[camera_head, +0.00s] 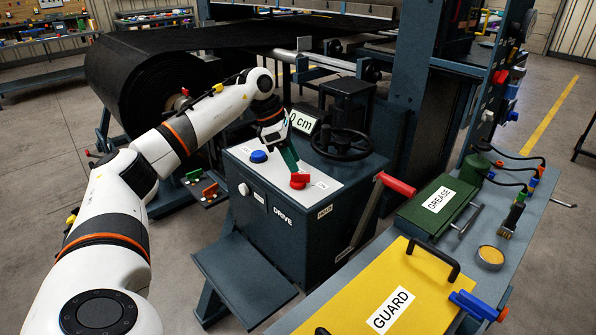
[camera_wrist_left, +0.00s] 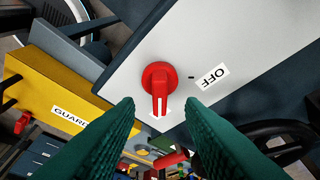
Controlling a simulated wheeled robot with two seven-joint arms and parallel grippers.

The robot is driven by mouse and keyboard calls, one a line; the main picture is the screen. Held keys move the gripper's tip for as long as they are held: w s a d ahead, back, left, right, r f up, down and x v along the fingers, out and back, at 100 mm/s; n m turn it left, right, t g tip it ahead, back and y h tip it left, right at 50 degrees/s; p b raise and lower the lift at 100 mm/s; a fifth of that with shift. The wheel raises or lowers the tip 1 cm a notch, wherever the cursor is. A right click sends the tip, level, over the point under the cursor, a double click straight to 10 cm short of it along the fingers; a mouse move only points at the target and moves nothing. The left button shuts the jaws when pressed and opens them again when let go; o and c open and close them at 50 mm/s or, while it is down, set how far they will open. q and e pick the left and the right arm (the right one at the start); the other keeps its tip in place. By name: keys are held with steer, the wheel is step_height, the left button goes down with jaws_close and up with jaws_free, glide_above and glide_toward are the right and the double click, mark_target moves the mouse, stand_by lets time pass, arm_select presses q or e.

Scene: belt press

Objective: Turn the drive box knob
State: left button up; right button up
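The dark drive box (camera_head: 283,236) stands in the middle of the head view, with a light grey panel on top. A red knob (camera_head: 299,180) sits on that panel. In the left wrist view the red knob (camera_wrist_left: 159,80) has a round base, and its handle points down the picture over a white label. An "OFF" label (camera_wrist_left: 212,76) lies to its right. My left gripper (camera_head: 291,162) is just above the panel by the knob. In the wrist view its two green fingers (camera_wrist_left: 160,104) are apart, with the knob ahead between their tips and a gap on each side. My right gripper is not visible.
A blue button (camera_head: 258,156), a small display (camera_head: 303,119) and a black handwheel (camera_head: 342,143) are on or by the box. A lever with a red handle (camera_head: 397,184) rises at its right. The yellow guard (camera_head: 372,291) and green grease box (camera_head: 437,206) lie on a bench at right.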

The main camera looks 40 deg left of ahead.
mark_target(299, 174)
arm_select(q)
steer(key=shift+x, duration=2)
jaws_close()
